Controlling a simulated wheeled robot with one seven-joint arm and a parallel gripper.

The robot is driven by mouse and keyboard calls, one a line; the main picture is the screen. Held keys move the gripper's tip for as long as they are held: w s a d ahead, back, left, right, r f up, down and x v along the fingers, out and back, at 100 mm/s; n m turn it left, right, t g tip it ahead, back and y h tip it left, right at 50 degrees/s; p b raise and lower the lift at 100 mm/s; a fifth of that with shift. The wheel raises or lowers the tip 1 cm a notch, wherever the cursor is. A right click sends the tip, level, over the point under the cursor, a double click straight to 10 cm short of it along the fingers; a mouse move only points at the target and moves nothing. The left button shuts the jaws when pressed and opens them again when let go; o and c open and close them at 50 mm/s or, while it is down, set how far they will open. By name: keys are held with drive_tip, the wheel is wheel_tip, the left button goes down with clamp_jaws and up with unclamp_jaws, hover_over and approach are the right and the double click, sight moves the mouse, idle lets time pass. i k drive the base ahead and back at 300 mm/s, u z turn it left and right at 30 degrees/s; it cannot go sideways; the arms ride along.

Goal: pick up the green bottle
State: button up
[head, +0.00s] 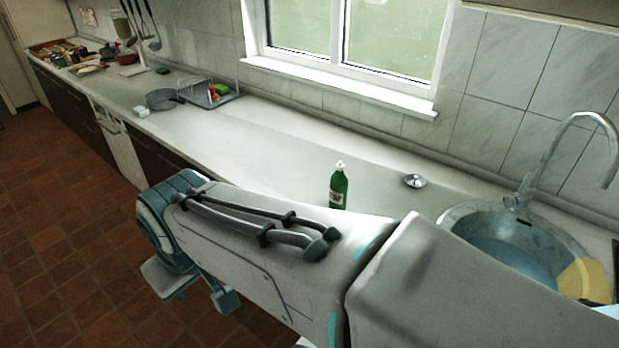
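The green bottle (339,187) stands upright on the pale countertop, near the middle of the head view. It has a white cap and a light label. My arm crosses the picture in front of it, and its base is at or just behind the arm's upper edge, so I cannot see clearly where it meets the counter. I cannot make out my gripper's fingers in this view. Nothing is seen touching the bottle's visible part.
A small metal lid-like object (414,181) lies right of the bottle. Further right is a round sink (456,219) with a tall faucet (541,160). A grey pan (161,99) and a dish rack (213,97) stand far left. The counter (262,160) left of the bottle is clear.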

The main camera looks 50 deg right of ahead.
sight(339, 184)
drive_tip(key=i, duration=1.8)
drive_tip(key=z, duration=3.55)
